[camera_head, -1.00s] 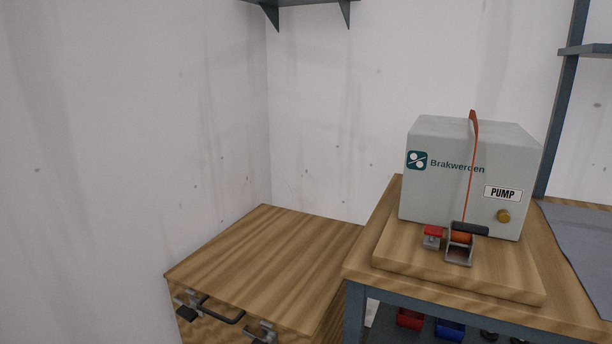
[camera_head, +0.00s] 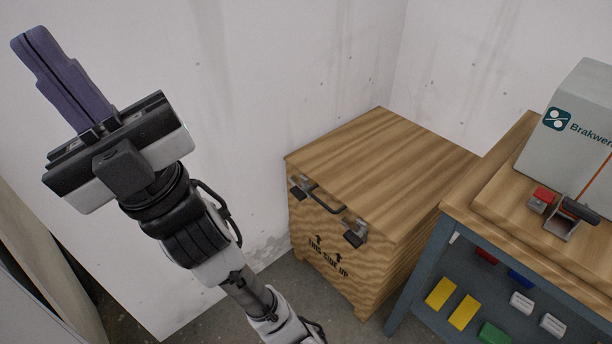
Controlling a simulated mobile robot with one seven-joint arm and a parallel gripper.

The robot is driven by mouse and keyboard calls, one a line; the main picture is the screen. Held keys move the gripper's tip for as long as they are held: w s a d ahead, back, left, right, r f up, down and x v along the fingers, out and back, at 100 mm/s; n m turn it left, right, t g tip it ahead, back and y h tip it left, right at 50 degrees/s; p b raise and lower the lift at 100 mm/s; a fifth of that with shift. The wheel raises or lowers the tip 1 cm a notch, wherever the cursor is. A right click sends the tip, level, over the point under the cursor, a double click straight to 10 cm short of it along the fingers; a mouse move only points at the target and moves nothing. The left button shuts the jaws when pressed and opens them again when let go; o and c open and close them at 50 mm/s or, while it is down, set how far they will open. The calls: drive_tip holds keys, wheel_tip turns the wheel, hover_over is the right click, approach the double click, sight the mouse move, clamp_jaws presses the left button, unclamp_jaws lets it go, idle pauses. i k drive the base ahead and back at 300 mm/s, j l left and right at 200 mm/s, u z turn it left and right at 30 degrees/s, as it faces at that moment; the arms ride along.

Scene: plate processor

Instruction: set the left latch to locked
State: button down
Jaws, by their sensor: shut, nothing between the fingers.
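A wooden crate (camera_head: 345,264) stands on the floor in the middle of the view, with a wooden lid. Its front carries a dark handle and two latches near the lid's edge: the left latch (camera_head: 299,190) and the right latch (camera_head: 356,235). Both have dark tabs that stick out from the front; they are too small to tell whether locked. My gripper (camera_head: 32,42) is raised at the upper left, well apart from the crate. Its purple fingers are together, with nothing between them.
The wall is behind the crate; floor shows in front.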

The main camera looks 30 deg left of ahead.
sight(300, 193)
drive_tip(key=j+u, duration=0.5)
drive_tip(key=i+j+u, duration=0.15)
drive_tip(key=u, duration=0.35)
drive_tip(key=i+j, duration=0.05)
drive_tip(key=j, duration=0.05)
